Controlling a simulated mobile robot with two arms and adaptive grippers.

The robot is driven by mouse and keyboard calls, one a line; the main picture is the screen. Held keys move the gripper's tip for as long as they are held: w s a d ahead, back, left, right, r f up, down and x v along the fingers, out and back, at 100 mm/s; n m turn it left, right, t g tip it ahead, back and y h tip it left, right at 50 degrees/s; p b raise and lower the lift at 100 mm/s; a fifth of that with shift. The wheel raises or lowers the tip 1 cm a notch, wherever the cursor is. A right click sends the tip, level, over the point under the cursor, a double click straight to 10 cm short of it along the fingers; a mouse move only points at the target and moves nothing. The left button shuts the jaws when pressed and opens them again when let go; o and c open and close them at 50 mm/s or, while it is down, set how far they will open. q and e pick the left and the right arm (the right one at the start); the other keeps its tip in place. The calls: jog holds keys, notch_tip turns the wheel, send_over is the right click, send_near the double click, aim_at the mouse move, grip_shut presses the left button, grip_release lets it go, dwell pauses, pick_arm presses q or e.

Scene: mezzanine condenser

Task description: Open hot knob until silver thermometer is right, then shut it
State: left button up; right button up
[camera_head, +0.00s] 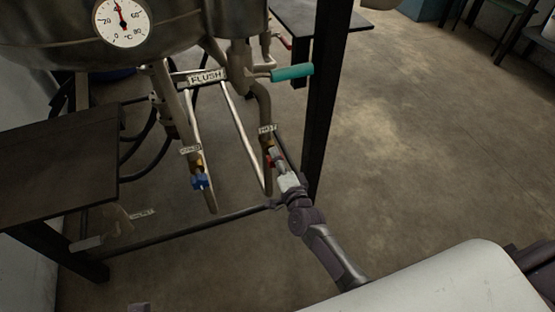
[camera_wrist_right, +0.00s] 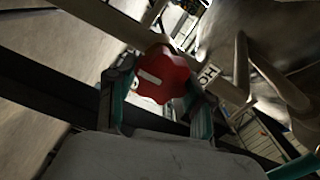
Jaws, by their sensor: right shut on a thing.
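The thermometer (camera_head: 121,21) is a round white dial with a silver rim on the steel vessel, at the upper left of the head view. Its red needle points up and slightly left, between the 20 and 60 marks. The hot knob (camera_wrist_right: 161,74) is red and lobed with a white mark; in the head view (camera_head: 270,160) it is small and partly covered. My right gripper (camera_wrist_right: 155,100) is shut on it, one finger on each side; in the head view the gripper (camera_head: 281,170) reaches it from below right. My left gripper is not in view.
A blue knob (camera_head: 200,181) sits on the pipe to the left. A teal-handled lever (camera_head: 292,73) juts out near the FLUSH label (camera_head: 207,77). A black post (camera_head: 325,100) stands just right of the pipes. A dark table (camera_head: 60,165) is at left; open floor lies right.

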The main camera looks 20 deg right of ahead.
jog(key=o, duration=1)
jog(key=shift+o, duration=0.8)
jog(key=s, duration=1.2)
jog(key=shift+d, duration=0.2)
